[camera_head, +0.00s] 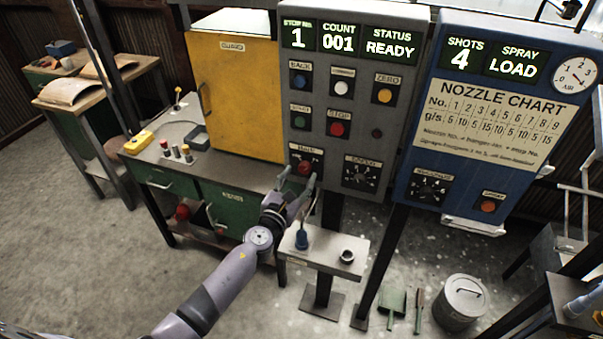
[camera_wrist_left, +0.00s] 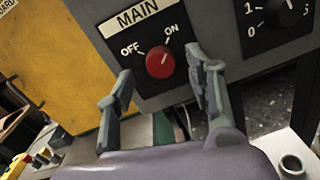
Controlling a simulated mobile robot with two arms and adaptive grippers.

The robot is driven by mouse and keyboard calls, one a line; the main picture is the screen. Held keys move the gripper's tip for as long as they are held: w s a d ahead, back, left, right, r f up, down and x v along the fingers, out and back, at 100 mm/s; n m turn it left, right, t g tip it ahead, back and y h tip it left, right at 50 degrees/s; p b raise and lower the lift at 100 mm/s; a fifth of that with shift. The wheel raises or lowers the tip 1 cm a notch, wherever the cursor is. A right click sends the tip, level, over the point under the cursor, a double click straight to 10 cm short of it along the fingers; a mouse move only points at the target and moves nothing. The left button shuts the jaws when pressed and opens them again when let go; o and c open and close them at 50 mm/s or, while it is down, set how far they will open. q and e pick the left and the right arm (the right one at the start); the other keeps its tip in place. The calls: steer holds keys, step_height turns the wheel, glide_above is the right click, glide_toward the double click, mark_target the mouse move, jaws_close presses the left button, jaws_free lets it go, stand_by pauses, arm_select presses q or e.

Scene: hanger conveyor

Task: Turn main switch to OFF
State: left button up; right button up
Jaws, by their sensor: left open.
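The main switch is a red round knob (camera_head: 304,168) on a black plate low on the grey control panel (camera_head: 361,95). In the left wrist view the knob (camera_wrist_left: 160,62) sits below the MAIN label, with OFF at its upper left and ON at its upper right. A small light mark on the knob seems to point toward ON. My left gripper (camera_head: 303,184) is open in front of the switch. In the left wrist view its fingers (camera_wrist_left: 161,68) stand on either side of the knob, with a gap on both sides.
A numbered dial (camera_head: 360,172) is right of the switch. A yellow cabinet (camera_head: 235,90) is left. A blue panel (camera_head: 480,110) is right.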

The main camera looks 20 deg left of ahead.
mark_target(305, 168)
arm_select(q)
steer(key=shift+w+d, duration=0.1)
steer(key=shift+w, duration=1.25)
arm_select(e)
steer(key=shift+w+f, duration=0.25)
steer(key=shift+w, duration=0.65)
arm_select(q)
steer(key=shift+c, duration=0.3)
arm_select(e)
steer(key=shift+a, duration=0.15)
arm_select(q)
steer(key=c, duration=1.1)
arm_select(e)
steer(key=shift+s+a, duration=0.1)
steer(key=shift+s, duration=0.15)
